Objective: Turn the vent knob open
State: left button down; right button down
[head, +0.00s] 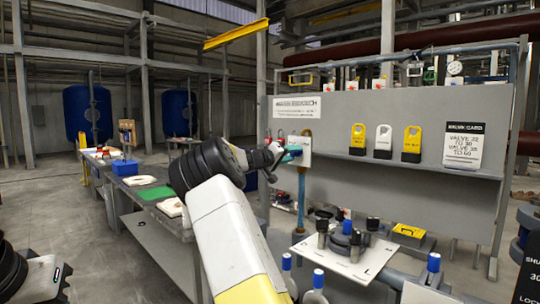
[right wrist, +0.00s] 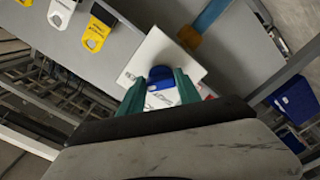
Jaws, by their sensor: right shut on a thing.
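The vent knob (right wrist: 160,74) shows blue in the right wrist view, in front of a square white plate (right wrist: 150,52). My right gripper (right wrist: 162,92) has its two teal fingers on either side of the knob and is shut on it. In the head view my right gripper (head: 291,154) reaches the white plate (head: 305,147) at the left end of the grey panel; the fingers and hand hide the knob there. A blue pipe (head: 301,200) runs down below the plate.
The grey panel (head: 340,190) carries yellow and white tags (head: 383,141) and a valve card (head: 463,145). A bench (head: 150,232) stands left, with open floor beyond.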

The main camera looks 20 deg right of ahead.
jog(key=shift+f+m, duration=0.15)
jog(key=shift+m, duration=0.45)
jog(key=c, duration=0.8)
grip_release()
jog(key=shift+c, duration=0.2)
jog(key=v, duration=0.7)
jog(key=shift+a, duration=0.4)
jog(key=shift+s, duration=0.1)
